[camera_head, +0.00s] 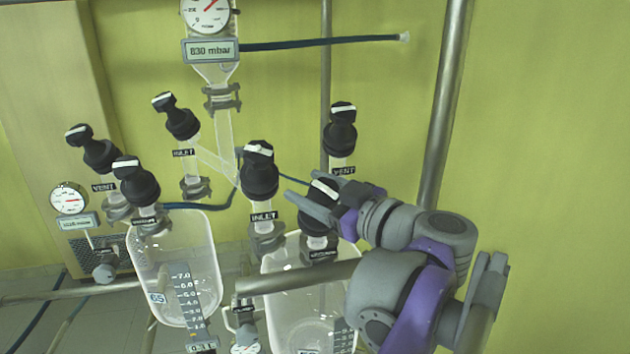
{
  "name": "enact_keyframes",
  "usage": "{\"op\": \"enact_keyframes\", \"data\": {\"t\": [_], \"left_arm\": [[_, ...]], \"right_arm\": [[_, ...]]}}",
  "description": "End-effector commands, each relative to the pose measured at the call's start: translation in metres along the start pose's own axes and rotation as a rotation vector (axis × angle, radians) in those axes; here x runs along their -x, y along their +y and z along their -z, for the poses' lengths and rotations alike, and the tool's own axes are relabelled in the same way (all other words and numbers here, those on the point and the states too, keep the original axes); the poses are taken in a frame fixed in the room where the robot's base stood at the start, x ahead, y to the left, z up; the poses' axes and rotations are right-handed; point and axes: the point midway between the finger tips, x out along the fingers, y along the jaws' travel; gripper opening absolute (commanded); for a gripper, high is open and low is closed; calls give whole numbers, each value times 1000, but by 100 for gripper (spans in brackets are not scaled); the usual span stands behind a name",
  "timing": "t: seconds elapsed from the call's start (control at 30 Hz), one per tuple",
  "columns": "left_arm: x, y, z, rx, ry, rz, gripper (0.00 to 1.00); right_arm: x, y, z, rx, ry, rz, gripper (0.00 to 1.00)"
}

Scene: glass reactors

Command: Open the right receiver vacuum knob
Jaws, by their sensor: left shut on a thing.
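The right receiver vacuum knob (322,188) is a black knob with a white mark on its top, above a small black label (322,254) too small to read surely. My left gripper (311,194) has its two grey fingers on either side of this knob's top and is shut on it. The gripper and wrist hide part of the knob's right side. The right receiver (290,290) is a clear glass vessel below, partly hidden by a pipe and my arm. My right gripper is not in view.
The black inlet knob (260,172) stands close left of the gripper, and the vent knob (341,128) stands behind it. The left receiver (180,265) has several similar knobs. A metal pipe (300,278) crosses low in front. A gauge (208,12) and an 830 mbar display (210,50) are above.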

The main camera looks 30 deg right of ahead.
Motion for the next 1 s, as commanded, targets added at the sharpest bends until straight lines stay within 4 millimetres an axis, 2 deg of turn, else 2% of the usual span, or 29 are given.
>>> {"op": "enact_keyframes", "data": {"t": [0.4,0.7,1.0], "left_arm": [[1,-7,1,178,1,326,6],[2,-12,-1,261,1,480,6],[3,-14,-2,294,0,541,6]], "right_arm": [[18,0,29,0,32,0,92],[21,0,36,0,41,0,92],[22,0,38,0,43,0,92]]}}
